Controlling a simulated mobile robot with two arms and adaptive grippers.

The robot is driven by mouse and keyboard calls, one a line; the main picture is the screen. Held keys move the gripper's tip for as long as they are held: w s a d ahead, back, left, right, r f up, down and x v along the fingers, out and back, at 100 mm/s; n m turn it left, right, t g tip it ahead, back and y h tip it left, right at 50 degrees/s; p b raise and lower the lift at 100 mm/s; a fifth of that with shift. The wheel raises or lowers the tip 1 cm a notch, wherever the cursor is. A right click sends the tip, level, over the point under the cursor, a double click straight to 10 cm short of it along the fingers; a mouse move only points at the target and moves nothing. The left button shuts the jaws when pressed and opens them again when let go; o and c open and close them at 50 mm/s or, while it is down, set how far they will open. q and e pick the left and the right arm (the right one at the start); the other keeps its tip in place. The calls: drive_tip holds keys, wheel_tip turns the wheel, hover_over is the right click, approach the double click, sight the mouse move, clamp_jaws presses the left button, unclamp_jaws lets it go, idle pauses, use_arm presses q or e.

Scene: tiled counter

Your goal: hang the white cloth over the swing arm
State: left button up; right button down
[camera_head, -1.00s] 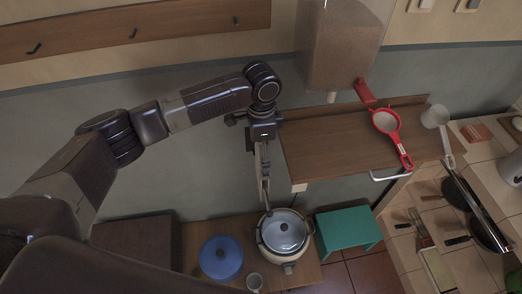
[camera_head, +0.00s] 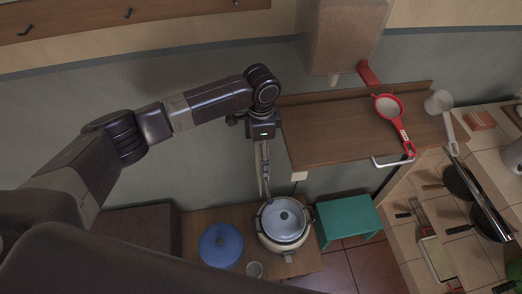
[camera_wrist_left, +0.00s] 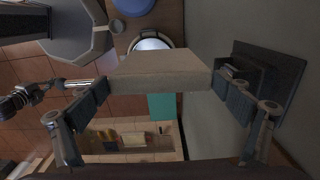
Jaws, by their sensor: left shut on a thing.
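My left gripper (camera_head: 265,172) points down in the head view, left of the wooden shelf and above the pot. In the left wrist view, its fingers (camera_wrist_left: 160,88) stand on both sides of a pale, flat, block-like thing (camera_wrist_left: 158,68) and are shut on it. It may be the white cloth folded up; its far side is hidden. In the head view, the held thing can hardly be made out. A metal bar (camera_head: 392,163) sticks out at the shelf's front edge; I cannot tell whether it is the swing arm.
The wooden shelf (camera_head: 345,137) carries a red strainer (camera_head: 389,108). Pans (camera_head: 460,184) lie on the tiled counter at right.

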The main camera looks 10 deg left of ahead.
use_arm(q)
drive_tip(key=o, duration=0.8)
